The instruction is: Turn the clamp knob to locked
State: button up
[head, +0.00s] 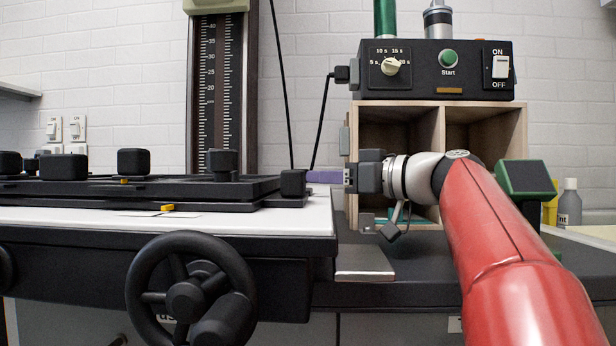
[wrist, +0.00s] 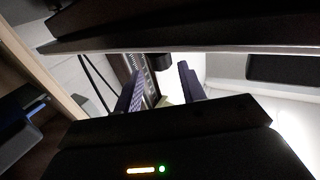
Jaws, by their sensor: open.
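I cannot tell for certain which part is the clamp knob. A black handwheel (head: 190,290) with a grip stands at the front of the easel table. Several black block-shaped knobs, one at the frame's right corner (head: 293,182), sit on the flat black easel frame (head: 130,190). My gripper (head: 312,177) points left at about the height of that corner block; its depth from it is unclear. In the wrist view its two purple fingers (wrist: 160,72) are apart with nothing held between them. The scaled column (wrist: 152,88) shows beyond them.
The enlarger column (head: 222,95) rises behind the easel. A black timer box (head: 430,72) stands on a wooden shelf (head: 440,104) behind my arm. A green-edged box (head: 526,178) and a grey bottle (head: 569,205) are at right. Cables hang between column and timer.

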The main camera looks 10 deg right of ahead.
aim_at(309, 190)
jog(key=shift+x, duration=2.2)
jog(key=c, duration=0.7)
jog(key=shift+s+a+f+m+t+h+b, duration=0.15)
jog(key=shift+f+m+t+h+b, duration=0.1)
jog(key=shift+m+t+h+b, duration=0.25)
jog(key=shift+r+m+t+h+b, duration=0.1)
jog(key=shift+m+t+h+b, duration=0.25)
jog(key=shift+h, duration=0.15)
jog(key=shift+r, duration=0.1)
jog(key=o, duration=0.7)
